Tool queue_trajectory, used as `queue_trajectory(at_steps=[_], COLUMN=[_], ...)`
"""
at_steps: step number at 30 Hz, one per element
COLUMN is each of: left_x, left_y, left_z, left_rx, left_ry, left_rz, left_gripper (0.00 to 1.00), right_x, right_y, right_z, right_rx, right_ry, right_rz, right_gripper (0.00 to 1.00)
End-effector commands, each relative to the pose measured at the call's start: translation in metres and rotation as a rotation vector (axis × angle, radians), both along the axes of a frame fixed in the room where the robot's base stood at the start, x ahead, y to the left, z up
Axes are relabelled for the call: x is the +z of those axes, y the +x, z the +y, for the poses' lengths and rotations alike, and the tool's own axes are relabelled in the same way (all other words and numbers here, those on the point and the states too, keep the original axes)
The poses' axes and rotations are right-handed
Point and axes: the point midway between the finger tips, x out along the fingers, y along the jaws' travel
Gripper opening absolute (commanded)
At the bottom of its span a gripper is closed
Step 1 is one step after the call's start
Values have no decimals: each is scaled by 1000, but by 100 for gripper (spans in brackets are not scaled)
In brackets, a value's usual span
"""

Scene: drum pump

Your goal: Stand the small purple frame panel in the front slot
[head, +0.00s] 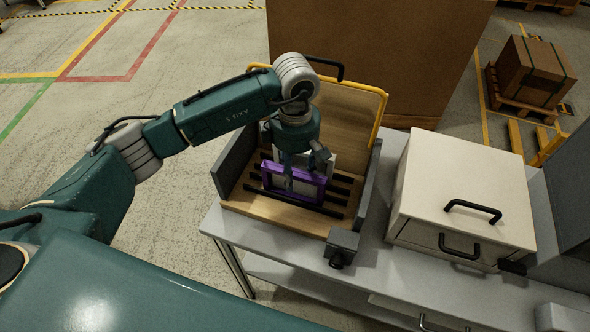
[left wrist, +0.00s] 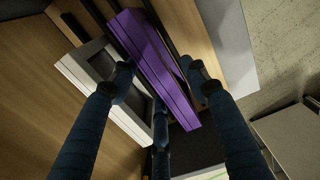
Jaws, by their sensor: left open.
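The small purple frame panel (head: 308,188) stands upright in the wooden slotted box (head: 262,211), just behind the frontmost black bar (head: 292,202). My left gripper (head: 300,168) points down over it, its fingers open on either side of the panel. In the left wrist view the purple panel (left wrist: 152,62) runs between the spread fingers (left wrist: 160,80); I cannot tell whether any finger touches it. A whitish-grey frame panel (head: 328,161) stands behind the purple one and also shows beside it in the left wrist view (left wrist: 92,76). The gripper hides part of both panels. My right gripper is not in view.
The box has dark side walls (head: 368,186) and a yellow-edged raised back (head: 381,112). It stands on a grey table (head: 385,265). A cream case (head: 455,180) with black handles is to the right. A small dark block (head: 342,243) sits at the box's front right.

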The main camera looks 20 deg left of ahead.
Motion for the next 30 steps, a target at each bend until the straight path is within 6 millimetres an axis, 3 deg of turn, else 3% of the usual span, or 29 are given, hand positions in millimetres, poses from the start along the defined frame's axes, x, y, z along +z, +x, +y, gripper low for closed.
queue_trajectory(at_steps=[5, 18, 24, 30], left_x=[16, 104, 120, 122], left_y=[2, 1, 0, 0], left_z=[0, 0, 0, 0], left_rx=[0, 0, 1, 1], left_ry=[0, 0, 0, 0], left_rz=[-5, -4, 0, 0], left_gripper=[46, 46, 46, 46], right_x=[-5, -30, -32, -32], right_y=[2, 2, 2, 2], right_z=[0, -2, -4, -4], right_rx=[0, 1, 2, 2], right_ry=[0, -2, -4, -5], right_rz=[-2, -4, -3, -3], right_gripper=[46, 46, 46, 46])
